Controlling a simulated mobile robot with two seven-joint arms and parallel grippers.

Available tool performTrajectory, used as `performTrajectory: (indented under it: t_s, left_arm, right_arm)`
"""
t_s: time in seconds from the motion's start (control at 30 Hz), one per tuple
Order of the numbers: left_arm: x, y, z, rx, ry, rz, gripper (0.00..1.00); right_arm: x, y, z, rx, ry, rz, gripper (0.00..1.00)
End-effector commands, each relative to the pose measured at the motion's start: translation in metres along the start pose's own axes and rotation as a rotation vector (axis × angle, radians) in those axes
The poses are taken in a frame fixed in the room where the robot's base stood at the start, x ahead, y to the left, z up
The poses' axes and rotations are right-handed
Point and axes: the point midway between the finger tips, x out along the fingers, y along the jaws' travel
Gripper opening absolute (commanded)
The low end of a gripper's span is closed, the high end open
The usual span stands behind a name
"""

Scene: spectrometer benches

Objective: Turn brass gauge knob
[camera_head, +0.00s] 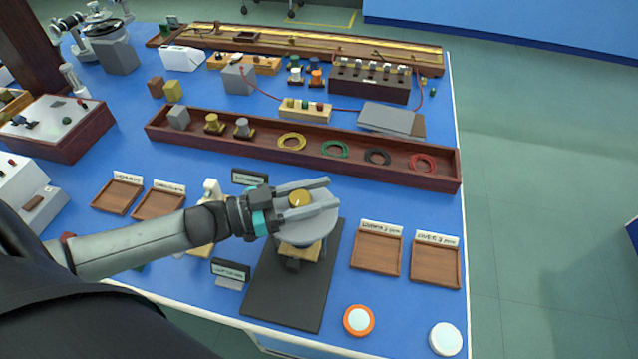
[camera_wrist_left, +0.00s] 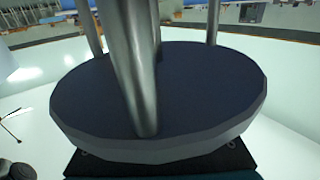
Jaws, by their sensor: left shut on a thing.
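The brass gauge knob (camera_head: 299,199) is a small round gold-coloured knob on top of a grey round gauge body (camera_head: 318,222). The gauge stands on a dark mat (camera_head: 268,287) near the front of the blue bench. My left gripper (camera_head: 304,192) reaches in from the left, with its grey fingers on either side of the knob, shut on it. In the left wrist view a dark disc with a grey rim (camera_wrist_left: 215,140) fills the middle, with metal bars crossing in front; I cannot make out the knob there. My right gripper is not in view.
Two wooden trays (camera_head: 376,268) lie right of the mat. An orange-rimmed disc (camera_head: 358,320) and a white disc (camera_head: 445,339) lie at the front right. Small black label stands (camera_head: 230,270) are close to my arm. A long wooden tray (camera_head: 378,173) with coloured wire coils lies behind.

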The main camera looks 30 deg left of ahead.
Motion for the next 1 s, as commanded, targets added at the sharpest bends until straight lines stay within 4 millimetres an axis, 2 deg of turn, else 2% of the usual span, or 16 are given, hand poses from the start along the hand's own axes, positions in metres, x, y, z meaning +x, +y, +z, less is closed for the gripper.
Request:
performTrajectory:
  t_s: [0.03, 0.1, 0.4, 0.7, 1.0]
  left_arm:
    - [0.000, 0.001, -0.005, -0.010, 0.000, -0.040, 0.00]
    - [-0.001, -0.002, -0.005, -0.010, -0.001, -0.096, 0.00]
    - [-0.002, -0.010, -0.004, -0.011, -0.001, -0.353, 0.00]
    - [-0.006, -0.017, -0.001, -0.009, -0.002, -0.600, 0.00]
    - [-0.009, -0.022, 0.000, -0.007, -0.001, -0.785, 0.00]
  right_arm:
    - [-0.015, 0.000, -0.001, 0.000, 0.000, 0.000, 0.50]
    - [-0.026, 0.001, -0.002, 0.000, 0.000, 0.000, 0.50]
    - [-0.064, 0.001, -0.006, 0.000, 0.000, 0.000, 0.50]
    - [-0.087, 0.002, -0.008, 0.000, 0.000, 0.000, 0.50]
    - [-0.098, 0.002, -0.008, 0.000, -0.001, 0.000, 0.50]
